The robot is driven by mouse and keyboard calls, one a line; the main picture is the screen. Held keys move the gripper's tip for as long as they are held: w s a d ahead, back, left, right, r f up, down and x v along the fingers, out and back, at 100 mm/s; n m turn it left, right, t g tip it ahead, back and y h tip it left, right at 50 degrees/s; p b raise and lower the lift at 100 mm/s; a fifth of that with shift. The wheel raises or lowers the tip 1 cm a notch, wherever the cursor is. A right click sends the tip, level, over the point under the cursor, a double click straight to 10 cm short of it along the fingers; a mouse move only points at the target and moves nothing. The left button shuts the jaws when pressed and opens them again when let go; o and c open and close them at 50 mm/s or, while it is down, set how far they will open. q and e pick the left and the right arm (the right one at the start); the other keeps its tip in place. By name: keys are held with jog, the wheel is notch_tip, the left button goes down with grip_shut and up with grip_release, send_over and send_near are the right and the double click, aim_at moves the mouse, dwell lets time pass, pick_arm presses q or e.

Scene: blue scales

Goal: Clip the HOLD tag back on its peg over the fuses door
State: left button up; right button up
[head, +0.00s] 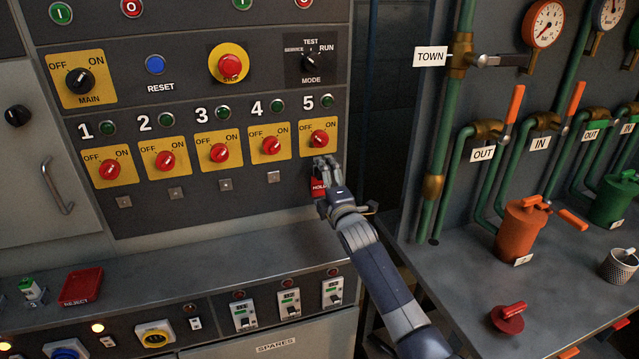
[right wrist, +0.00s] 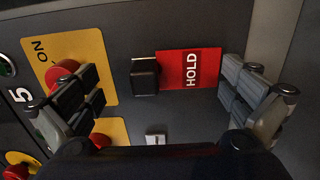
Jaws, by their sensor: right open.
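The red HOLD tag (head: 318,187) is on the dark switch panel below switch 5, partly hidden by my right gripper (head: 325,183). In the right wrist view the tag (right wrist: 203,69) lies against the panel, with a black block-like clip (right wrist: 144,76) at its upper end. My right gripper (right wrist: 163,88) is open there, one finger on the switch side and one beyond the tag's lower end. I see gaps between the fingers and the clip and tag. I cannot make out a fuses door or its peg. My left gripper is not in view.
Square pegs (head: 225,184) sit below the other switches. Switch 5's red knob (head: 319,138) is close above my gripper. A ledge below the panel carries a red REJECT tray (head: 81,286). A SPARES label (head: 275,343) is lower. Pipes and valves (head: 522,228) stand right.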

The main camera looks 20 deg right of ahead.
dwell(0.4)
jog(key=c, duration=1.8)
jog(key=shift+s, duration=0.2)
grip_shut()
jog(key=s+p, duration=0.5)
jog(key=shift+s+d, duration=0.1)
jog(key=shift+s, duration=0.25)
